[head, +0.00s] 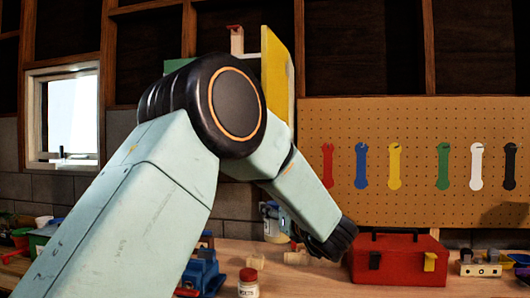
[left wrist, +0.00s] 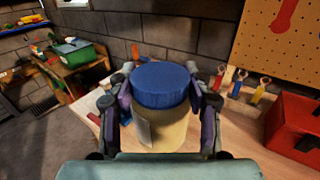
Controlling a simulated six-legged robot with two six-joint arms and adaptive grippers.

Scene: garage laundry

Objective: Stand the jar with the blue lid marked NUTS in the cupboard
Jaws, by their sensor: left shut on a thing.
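The jar with the blue lid (left wrist: 162,84) is upright between the fingers of my left gripper (left wrist: 163,100) in the left wrist view. Its body is beige, with a pale label at its left side; no lettering is readable. In the head view the jar (head: 274,234) shows partly behind my left forearm, low over or on the bench, and the gripper (head: 279,216) is mostly hidden. Whether the jar touches the bench is unclear. The cupboard (head: 278,70) is on the wall, with a yellow door standing open; my elbow hides much of it. My right gripper is not in view.
A red toolbox (head: 397,262) stands right of the jar. A small red-lidded jar (head: 248,284), a blue object (head: 203,274) and pale cylinders (head: 298,257) are on the bench (head: 330,283). A pegboard (head: 420,125) with wrench shapes hangs behind.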

